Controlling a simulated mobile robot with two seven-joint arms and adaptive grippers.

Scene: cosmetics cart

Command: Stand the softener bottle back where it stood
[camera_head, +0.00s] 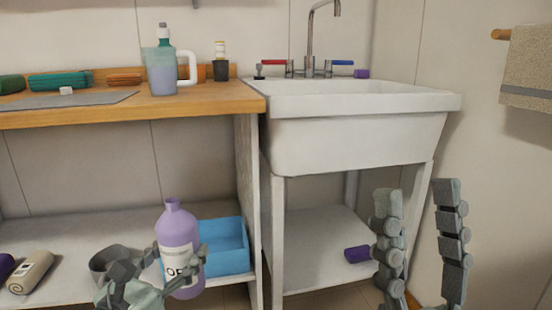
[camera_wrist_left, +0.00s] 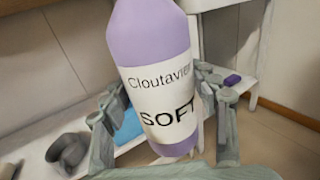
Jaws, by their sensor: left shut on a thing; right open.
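The softener bottle (camera_head: 177,228) is lilac with a white label and an uncapped neck. My left gripper (camera_head: 178,264) is shut on its lower part, and the bottle is nearly upright in front of the lower shelf. In the left wrist view the bottle (camera_wrist_left: 153,55) leans slightly, its label reading "SOFT", between the two fingers of my left gripper (camera_wrist_left: 158,105). Whether its base touches anything is unclear. My right gripper (camera_head: 418,192) is open and empty, fingers pointing up, in front of the sink's right side.
A blue bin (camera_head: 225,244), a grey bowl (camera_head: 112,258) and a beige roll (camera_head: 31,272) are on the lower shelf (camera_head: 60,228). A purple object (camera_head: 357,254) lies under the sink (camera_head: 350,140). A jug (camera_head: 161,76) stands on the wooden counter. The shelf's back left is clear.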

